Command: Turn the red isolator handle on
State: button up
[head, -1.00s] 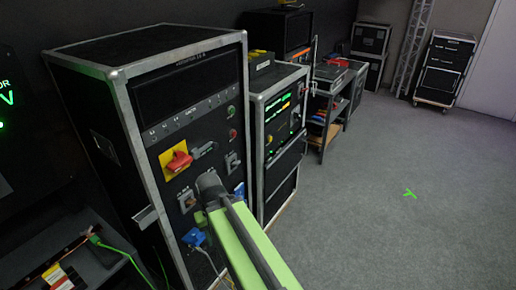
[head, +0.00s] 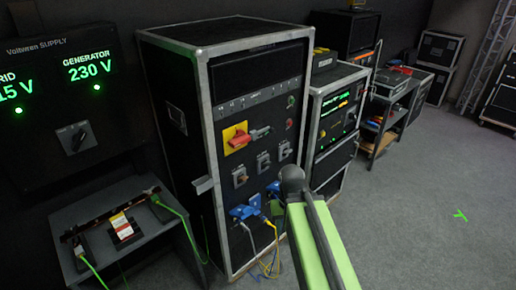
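The red isolator handle (head: 239,138) sits on a yellow plate (head: 229,134) on the front panel of the tall black rack case (head: 264,78). The handle looks tilted, not straight up or level. A small grey part (head: 261,133) is beside it on the right. My green arm reaches up from the bottom of the view, its dark joint in front of the lower right of the case. My gripper does not show; it may be hidden behind the arm.
Blue plugs (head: 246,210) with hanging cables are low on the panel. A supply panel (head: 72,80) reads 230 V for the generator, above a small table (head: 72,215) at left. A second rack (head: 338,108) stands at right.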

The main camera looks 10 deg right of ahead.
aim_at(240, 140)
jog(key=z, duration=0.35)
jog(key=k, duration=0.15)
jog(key=u, duration=0.65)
jog(key=i, duration=0.45)
jog(key=z, duration=0.2)
jog(key=k, duration=1.05)
jog(key=u, duration=1.15)
jog(key=i, duration=1.75)
jog(key=z, duration=0.5)
